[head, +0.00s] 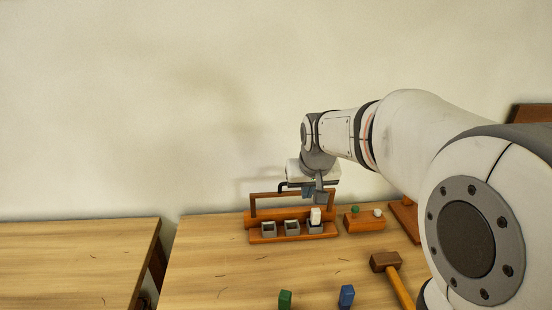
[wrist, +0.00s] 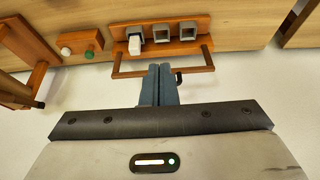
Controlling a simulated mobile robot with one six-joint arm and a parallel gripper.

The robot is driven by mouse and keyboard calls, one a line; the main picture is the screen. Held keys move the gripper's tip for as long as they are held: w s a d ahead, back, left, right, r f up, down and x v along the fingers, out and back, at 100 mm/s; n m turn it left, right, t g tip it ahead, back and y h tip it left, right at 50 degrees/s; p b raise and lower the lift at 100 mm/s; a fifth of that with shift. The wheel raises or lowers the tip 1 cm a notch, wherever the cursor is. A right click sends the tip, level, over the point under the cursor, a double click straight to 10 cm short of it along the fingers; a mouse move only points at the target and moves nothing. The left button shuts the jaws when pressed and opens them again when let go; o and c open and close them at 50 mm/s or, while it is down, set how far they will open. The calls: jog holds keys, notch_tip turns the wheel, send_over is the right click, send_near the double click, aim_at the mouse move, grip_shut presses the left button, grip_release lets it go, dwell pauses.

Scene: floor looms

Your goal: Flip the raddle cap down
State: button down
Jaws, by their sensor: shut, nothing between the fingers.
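The raddle (head: 268,240) is a wooden rack on the table with three grey square cups in a row. Its cap looks to be the thin wooden bar frame (head: 264,194), which stands raised behind the cups. In the wrist view the cap's bar (wrist: 198,70) runs across in front of the cups. My gripper (head: 319,197) is shut and empty, above the right part of the raddle. In the wrist view its fingertips (wrist: 160,67) overlap the bar; I cannot tell whether they touch it. A white block (head: 315,215) stands in the right-hand cup.
A wooden block (head: 364,224) with a green and a white knob sits right of the raddle. A mallet (head: 386,262) lies at front right. Green (head: 285,299) and blue (head: 347,295) pieces stand at the front. A gap separates the left table (head: 75,260).

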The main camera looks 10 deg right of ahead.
jog(key=w+t, duration=0.2)
jog(key=w, duration=1.7)
jog(key=shift+d+f, duration=0.15)
jog(key=shift+w+f, duration=0.1)
jog(key=shift+w, duration=0.05)
jog(key=f, duration=0.3)
jog(key=w+f+p, duration=0.1)
jog(key=f, duration=0.2)
jog(key=f+p, duration=0.1)
jog(key=f, duration=0.2)
jog(key=shift+w+f, duration=0.1)
jog(key=shift+w, duration=0.3)
jog(key=shift+s, duration=0.1)
